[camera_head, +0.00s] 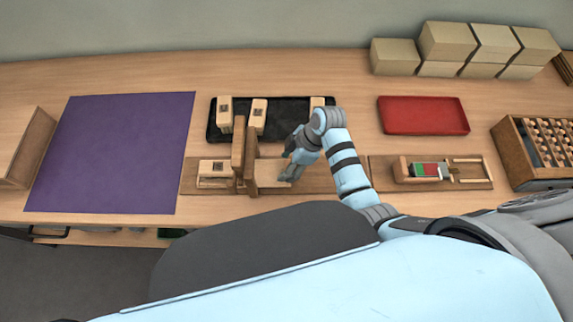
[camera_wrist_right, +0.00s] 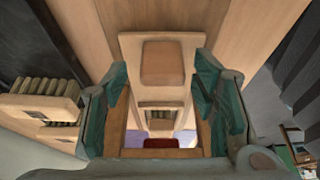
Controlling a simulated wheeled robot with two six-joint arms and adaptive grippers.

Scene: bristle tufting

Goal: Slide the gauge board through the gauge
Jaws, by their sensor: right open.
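The gauge (camera_head: 250,170) is a pair of upright wooden plates on a long wooden base. A pale board with a dark square mark, apparently the gauge board (camera_head: 215,167), lies on the base on the left side of the plates. My right gripper (camera_head: 288,170) is low over the base, right of the plates. In the right wrist view my gripper (camera_wrist_right: 160,110) is open, its teal pads on either side of a pale wooden piece with a brown square (camera_wrist_right: 162,62). I cannot tell whether the pads touch it. My left gripper is not in view.
A black tray (camera_head: 285,133) with several pale blocks lies behind the gauge. A purple mat (camera_head: 110,150) is at left, a red tray (camera_head: 423,115) behind at right. A wooden fixture (camera_head: 480,171) stands to the right. Stacked boxes (camera_head: 447,42) are at the back.

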